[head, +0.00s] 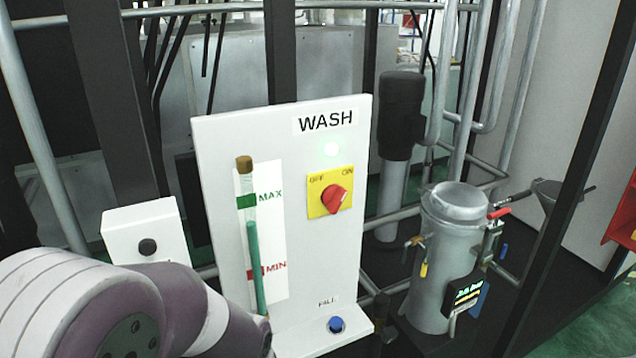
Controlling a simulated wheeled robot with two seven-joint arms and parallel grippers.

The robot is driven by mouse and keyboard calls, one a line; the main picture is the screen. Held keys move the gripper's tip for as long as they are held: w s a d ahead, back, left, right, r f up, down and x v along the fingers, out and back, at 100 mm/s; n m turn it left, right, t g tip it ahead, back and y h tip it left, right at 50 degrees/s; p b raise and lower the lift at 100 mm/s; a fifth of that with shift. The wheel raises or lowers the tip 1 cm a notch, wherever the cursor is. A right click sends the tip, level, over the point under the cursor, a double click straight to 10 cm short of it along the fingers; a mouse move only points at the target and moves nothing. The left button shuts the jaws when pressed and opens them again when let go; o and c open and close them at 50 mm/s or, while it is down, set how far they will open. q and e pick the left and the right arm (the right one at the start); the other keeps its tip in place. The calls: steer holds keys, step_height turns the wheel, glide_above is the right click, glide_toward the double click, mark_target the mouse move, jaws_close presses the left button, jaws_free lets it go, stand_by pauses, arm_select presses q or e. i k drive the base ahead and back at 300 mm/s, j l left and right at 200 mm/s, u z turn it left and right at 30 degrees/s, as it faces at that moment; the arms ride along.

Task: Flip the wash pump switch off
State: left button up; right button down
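The wash pump switch (334,200) is a red rotary knob on a yellow plate (316,184) marked OFF at upper left and ON at upper right. The knob appears turned toward ON. It is mounted on a white upright panel (225,150) labelled WASH. One of my arms shows at the lower left, in front of the panel's lower left part. Neither gripper can be seen, and nothing touches the switch.
A sight tube (252,250) with MAX and MIN marks is left of the switch. A blue FILL button (337,325) sits on the panel's foot. A white box with a black knob (147,246) is at left. A metal canister (440,275) with valves stands at right.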

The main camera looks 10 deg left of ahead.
mark_target(333, 196)
steer(key=i+l+u, duration=0.55)
steer(key=l+u, duration=0.25)
steer(key=l, duration=0.2)
